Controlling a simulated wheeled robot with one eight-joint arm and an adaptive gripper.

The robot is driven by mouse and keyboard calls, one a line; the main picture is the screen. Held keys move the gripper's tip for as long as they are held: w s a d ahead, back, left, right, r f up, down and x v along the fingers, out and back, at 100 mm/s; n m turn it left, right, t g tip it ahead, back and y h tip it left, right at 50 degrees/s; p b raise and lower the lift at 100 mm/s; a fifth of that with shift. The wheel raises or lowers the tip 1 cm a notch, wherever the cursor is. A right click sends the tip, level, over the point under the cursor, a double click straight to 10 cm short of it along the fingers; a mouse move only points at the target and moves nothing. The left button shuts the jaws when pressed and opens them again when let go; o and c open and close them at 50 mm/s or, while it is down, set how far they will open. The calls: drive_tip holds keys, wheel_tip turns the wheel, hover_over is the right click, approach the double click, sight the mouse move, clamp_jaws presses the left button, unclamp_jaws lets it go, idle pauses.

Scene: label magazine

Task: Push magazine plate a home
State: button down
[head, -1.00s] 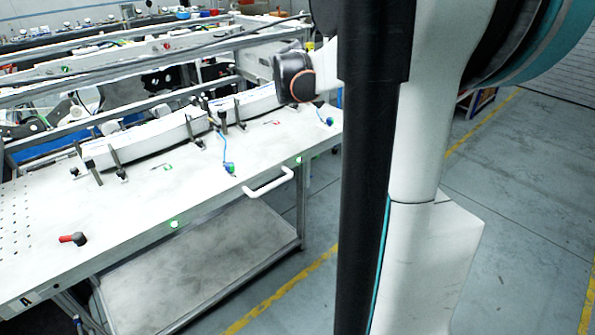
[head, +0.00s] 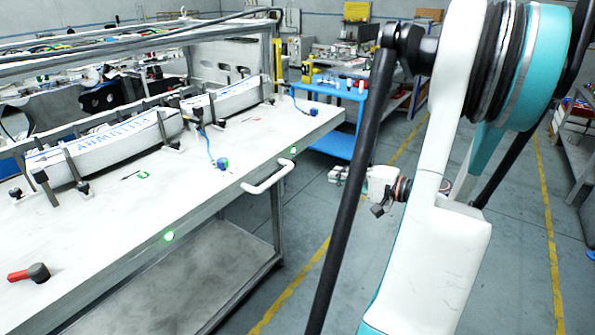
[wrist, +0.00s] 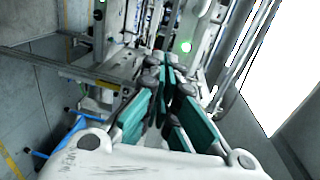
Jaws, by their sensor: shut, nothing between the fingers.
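The magazine plate (head: 128,232) is a broad white tabletop at the left of the head view. A white handle (head: 268,178) stands out from its front edge, with green lights (head: 168,236) along that edge. Long white label pieces (head: 122,143) lie on it between dark upright clamps. My gripper (wrist: 168,78) shows in the wrist view with its teal-padded fingers drawn together and nothing held. In the head view my wrist is to the right of the plate and handle, apart from both; the fingers are hard to make out there. A green light (wrist: 186,46) shows beyond my fingertips.
A red-handled knob (head: 30,273) and a blue-capped fitting (head: 221,163) stand on the plate. Metal rails run behind it. A blue cart (head: 332,135) is beyond its far end. Grey floor with yellow lines (head: 300,285) is open to the right of the plate.

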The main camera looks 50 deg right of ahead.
drive_tip(key=s+t, duration=0.1)
drive_tip(key=s, duration=0.1)
drive_tip(key=b, duration=0.3)
approach(292, 156)
drive_tip(key=w, duration=0.5)
drive_tip(key=shift+w+a+f, duration=0.25)
drive_tip(key=shift+w+f, duration=0.05)
drive_tip(key=shift+f, duration=0.05)
drive_tip(key=shift+w+r, duration=0.1)
drive_tip(key=shift+w, duration=0.5)
drive_tip(key=shift+w, duration=0.1)
drive_tip(key=shift+w+a, duration=0.1)
drive_tip(key=shift+w, duration=0.55)
drive_tip(key=w+a, duration=0.3)
drive_tip(key=w, duration=4.4)
drive_tip(key=shift+w+p, duration=0.25)
drive_tip(key=shift+p, duration=0.2)
drive_tip(key=shift+r, duration=0.15)
